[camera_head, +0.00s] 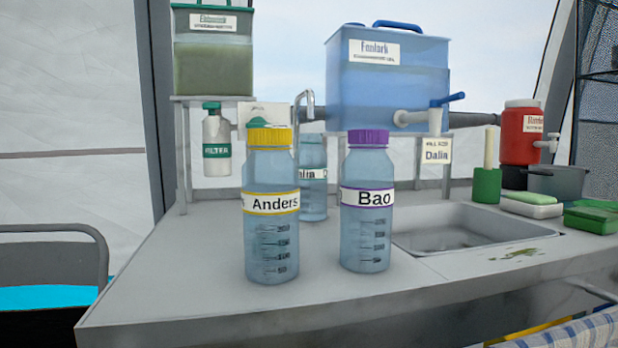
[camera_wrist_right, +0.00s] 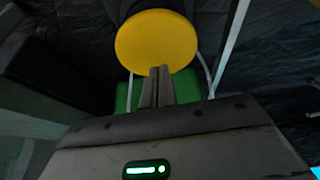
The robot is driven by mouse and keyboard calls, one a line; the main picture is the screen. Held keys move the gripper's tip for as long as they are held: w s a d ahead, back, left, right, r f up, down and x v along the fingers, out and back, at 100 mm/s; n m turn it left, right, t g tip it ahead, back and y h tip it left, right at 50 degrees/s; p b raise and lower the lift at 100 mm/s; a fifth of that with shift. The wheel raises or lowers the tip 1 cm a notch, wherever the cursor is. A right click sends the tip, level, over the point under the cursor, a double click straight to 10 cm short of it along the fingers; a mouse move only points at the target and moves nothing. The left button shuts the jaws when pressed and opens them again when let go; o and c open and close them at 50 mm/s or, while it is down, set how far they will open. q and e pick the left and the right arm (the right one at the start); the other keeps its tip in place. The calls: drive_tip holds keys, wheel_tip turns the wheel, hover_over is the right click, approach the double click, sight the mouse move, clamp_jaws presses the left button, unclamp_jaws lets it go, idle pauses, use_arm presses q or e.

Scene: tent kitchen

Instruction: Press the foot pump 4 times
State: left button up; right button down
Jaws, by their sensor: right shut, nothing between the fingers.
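In the right wrist view, a round yellow disc (camera_wrist_right: 156,40), which looks like the top of the foot pump, sits on a dark body. A green part (camera_wrist_right: 122,97) shows below and behind it. My right gripper (camera_wrist_right: 157,72) is shut and empty. Its fingertips overlap the disc's lower edge in the picture; I cannot tell whether they touch it. The head view shows neither the foot pump nor either gripper.
The head view shows a counter (camera_head: 170,290) with bottles labelled Anders (camera_head: 270,230) and Bao (camera_head: 367,228), a third bottle (camera_head: 313,180) behind, a sink (camera_head: 470,228) and a blue water tank (camera_head: 388,85). Pale bars (camera_wrist_right: 232,40) stand beside the disc in the right wrist view.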

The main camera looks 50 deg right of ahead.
wheel_tip(320, 180, up, 6)
drive_tip(key=p, duration=0.5)
drive_tip(key=shift+p, duration=0.35)
